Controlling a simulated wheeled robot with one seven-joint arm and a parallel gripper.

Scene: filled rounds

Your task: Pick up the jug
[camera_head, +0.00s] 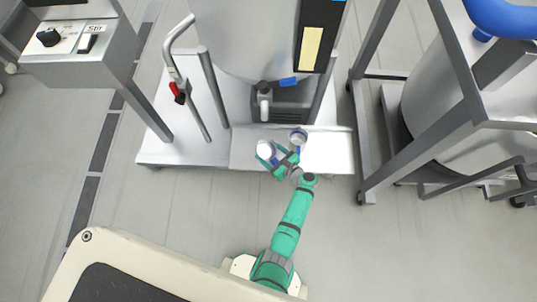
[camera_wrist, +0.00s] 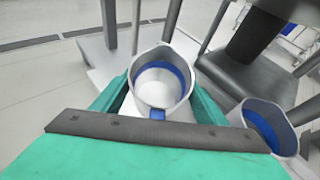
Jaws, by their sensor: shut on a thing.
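A pale grey jug (camera_head: 265,150) with a blue band inside its rim stands upright at the front of the white platform. In the wrist view the same jug (camera_wrist: 158,90) is between the green fingers of my gripper (camera_wrist: 155,100), open top toward the camera. Its blue handle part faces my palm. My gripper (camera_head: 279,158) is shut on this jug. I cannot tell whether its base touches the platform. A second, similar jug (camera_head: 298,137) is close by on the right; it also shows in the wrist view (camera_wrist: 270,128).
The white platform (camera_head: 330,152) carries a large grey tank (camera_head: 240,40) with a dark outlet block (camera_head: 285,105) behind the jugs. A bent pipe with a red handle (camera_head: 178,92) is at the left. A grey metal frame (camera_head: 420,150) stands right. The floor in front is clear.

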